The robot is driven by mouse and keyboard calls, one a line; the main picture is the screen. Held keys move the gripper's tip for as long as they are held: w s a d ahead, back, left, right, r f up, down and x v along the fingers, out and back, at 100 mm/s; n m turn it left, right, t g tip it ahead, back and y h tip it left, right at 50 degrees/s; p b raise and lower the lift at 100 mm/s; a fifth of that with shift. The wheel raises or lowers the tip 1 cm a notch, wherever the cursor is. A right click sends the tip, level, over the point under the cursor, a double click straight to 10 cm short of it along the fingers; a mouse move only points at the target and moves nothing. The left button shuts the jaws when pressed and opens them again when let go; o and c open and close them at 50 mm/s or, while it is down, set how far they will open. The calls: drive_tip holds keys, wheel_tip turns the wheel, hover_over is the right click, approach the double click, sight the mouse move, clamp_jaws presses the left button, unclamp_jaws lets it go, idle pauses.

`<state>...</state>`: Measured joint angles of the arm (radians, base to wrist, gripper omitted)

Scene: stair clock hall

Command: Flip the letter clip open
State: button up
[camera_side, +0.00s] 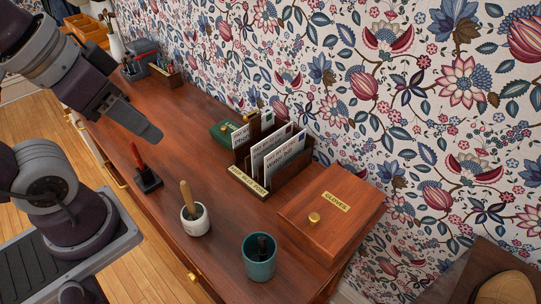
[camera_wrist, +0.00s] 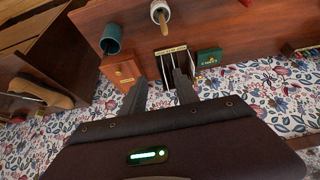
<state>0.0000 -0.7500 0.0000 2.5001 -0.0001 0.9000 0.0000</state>
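No part is plainly labelled as the letter clip. A small red lever (camera_side: 136,156) stands upright on a black base (camera_side: 148,181) near the desk's front edge in the side view; it may be the clip. Only a bit of red (camera_wrist: 245,2) shows at the top edge of the wrist view. A dark wooden letter rack (camera_side: 248,188) holds several upright envelopes (camera_side: 277,158); the rack also shows in the wrist view (camera_wrist: 172,49). My gripper (camera_side: 153,135) hangs above the desk near the red lever, apart from everything. In the wrist view its fingers (camera_wrist: 160,80) are spread and empty.
A wooden gloves box (camera_side: 315,230), a teal cup (camera_side: 259,263), a white pot (camera_side: 195,221) with a wooden handle and a green box (camera_side: 221,133) stand on the desk (camera_side: 135,122). The flowered wall (camera_side: 350,60) bounds the back.

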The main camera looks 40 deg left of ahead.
drive_tip(key=c, duration=0.3)
drive_tip(key=shift+w+r+n+g, duration=0.1)
drive_tip(key=shift+w+n+g, duration=0.25)
drive_tip(key=shift+n, duration=0.25)
drive_tip(key=c, duration=0.4)
drive_tip(key=w+n, duration=0.1)
drive_tip(key=w+n+g+h, duration=0.1)
drive_tip(key=w+n, duration=0.1)
drive_tip(key=w+n+g, duration=0.1)
drive_tip(key=n, duration=0.1)
drive_tip(key=shift+w+r, duration=0.3)
drive_tip(key=shift+w, duration=0.1)
clamp_jaws()
drive_tip(key=w+a+f+n+g+h, duration=0.2)
drive_tip(key=w+a+f+n+h, duration=0.15)
drive_tip(key=w+n, duration=0.45)
drive_tip(key=w+a+f+n+g+h, duration=0.1)
drive_tip(key=w+a+f+n+h, duration=0.1)
drive_tip(key=w+a+n+h, duration=0.45)
drive_tip(key=w+a+f+n+t+h, duration=0.2)
drive_tip(key=a+f+n+t, duration=0.1)
drive_tip(key=a+f+n, duration=0.4)
drive_tip(key=w+a+f+n+t+h, duration=0.2)
drive_tip(key=a+f+n, duration=0.5)
drive_tip(key=f+n, duration=0.4)
drive_tip(key=shift+w+a+f+n+t, duration=0.15)
drive_tip(key=shift+w+a+n+t, duration=0.25)
drive_tip(key=shift+w+n+t, duration=0.45)
drive_tip(key=shift+s, duration=0.15)
